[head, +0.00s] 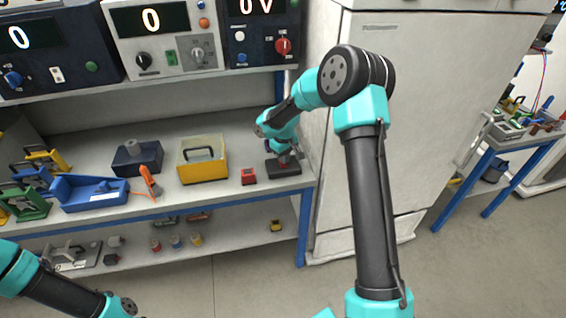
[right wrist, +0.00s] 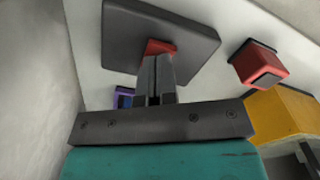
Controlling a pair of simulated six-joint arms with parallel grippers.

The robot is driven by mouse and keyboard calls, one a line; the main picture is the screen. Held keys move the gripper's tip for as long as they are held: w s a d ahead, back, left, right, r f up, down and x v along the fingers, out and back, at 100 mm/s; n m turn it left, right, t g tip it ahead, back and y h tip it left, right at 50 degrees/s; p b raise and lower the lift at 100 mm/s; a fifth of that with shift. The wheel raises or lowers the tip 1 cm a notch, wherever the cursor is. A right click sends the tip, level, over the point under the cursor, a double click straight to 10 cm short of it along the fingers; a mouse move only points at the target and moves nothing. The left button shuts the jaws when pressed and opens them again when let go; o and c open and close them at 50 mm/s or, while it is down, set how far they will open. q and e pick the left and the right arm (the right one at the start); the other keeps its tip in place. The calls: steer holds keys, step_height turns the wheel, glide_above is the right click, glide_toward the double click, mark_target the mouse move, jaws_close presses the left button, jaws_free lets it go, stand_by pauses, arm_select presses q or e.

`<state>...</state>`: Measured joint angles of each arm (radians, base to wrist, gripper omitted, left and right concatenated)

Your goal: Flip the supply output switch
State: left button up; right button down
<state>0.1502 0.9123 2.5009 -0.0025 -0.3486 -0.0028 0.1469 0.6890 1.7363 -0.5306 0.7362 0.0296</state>
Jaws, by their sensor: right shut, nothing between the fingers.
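A dark square base (head: 283,168) with a red part on top (right wrist: 160,47) sits at the right end of the workbench shelf; the base also shows in the right wrist view (right wrist: 190,38). My right gripper (right wrist: 155,82) is shut and empty, its fingertips at the red part and partly hiding it. I cannot tell whether they touch. In the head view my right gripper (head: 287,157) comes down over this base. Supply units with displays stand on the upper shelf: one has a red knob (head: 283,46), another a green switch (head: 171,57). My left gripper is out of view.
A small red block (head: 248,176) sits just left of the base, and a yellow box with a handle (head: 203,160) stands beyond it. A grey cabinet (head: 420,90) rises close on the right. An orange-handled tool (head: 151,184) and a blue tray (head: 88,191) lie further left.

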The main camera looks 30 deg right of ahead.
mark_target(283, 165)
steer(key=shift+f, duration=0.9)
stand_by(0.6)
steer(key=shift+r, duration=3.55)
steer(key=shift+a, duration=0.1)
